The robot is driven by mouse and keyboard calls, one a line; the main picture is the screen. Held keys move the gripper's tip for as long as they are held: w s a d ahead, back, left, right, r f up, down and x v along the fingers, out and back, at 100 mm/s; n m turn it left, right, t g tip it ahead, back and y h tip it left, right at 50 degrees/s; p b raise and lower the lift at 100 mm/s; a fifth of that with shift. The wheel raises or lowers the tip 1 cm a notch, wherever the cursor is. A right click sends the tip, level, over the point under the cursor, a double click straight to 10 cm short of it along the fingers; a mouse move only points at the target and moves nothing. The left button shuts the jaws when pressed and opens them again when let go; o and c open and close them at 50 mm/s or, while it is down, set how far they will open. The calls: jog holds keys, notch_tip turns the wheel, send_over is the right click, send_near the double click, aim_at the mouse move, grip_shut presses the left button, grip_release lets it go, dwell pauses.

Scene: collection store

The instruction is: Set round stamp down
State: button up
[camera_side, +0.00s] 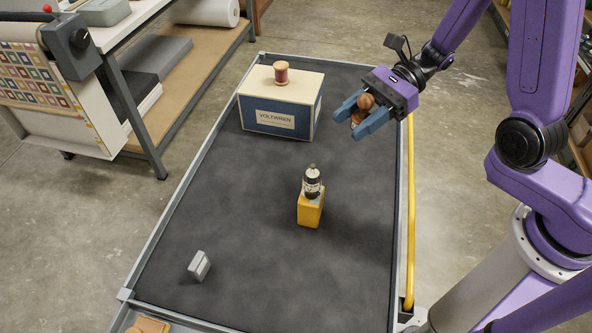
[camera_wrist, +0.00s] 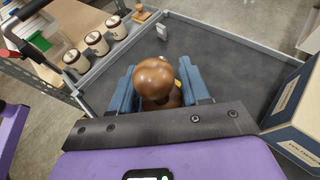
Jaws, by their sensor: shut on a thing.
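My gripper (camera_side: 363,119) has blue fingers shut on the round stamp (camera_side: 366,101), which has a brown wooden knob handle. It holds the stamp in the air above the right side of the dark table top (camera_side: 250,215). In the wrist view the round stamp (camera_wrist: 156,82) sits between the two blue fingers, its glossy knob toward the camera. The lower part of the stamp is mostly hidden by the fingers and knob.
A blue and cream box (camera_side: 275,117) labelled VOLTWREN stands at the back with a thread spool (camera_side: 281,73) on top. A small bottle (camera_side: 312,184) stands on a yellow block (camera_side: 310,208). A grey block (camera_side: 199,265) lies front left. Several jars (camera_wrist: 97,43) show in the wrist view.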

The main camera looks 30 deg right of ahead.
notch_tip(320, 180, down, 8)
send_over(290, 174)
jog(key=s, duration=0.1)
jog(key=f, duration=0.9)
jog(key=shift+d, duration=0.25)
jog(key=shift+w+a+f, duration=0.25)
jog(key=shift+w+f, duration=0.2)
jog(key=shift+f, duration=1.65)
jog(key=shift+f, duration=0.1)
jog(key=o, duration=1)
jog(key=shift+o, duration=0.2)
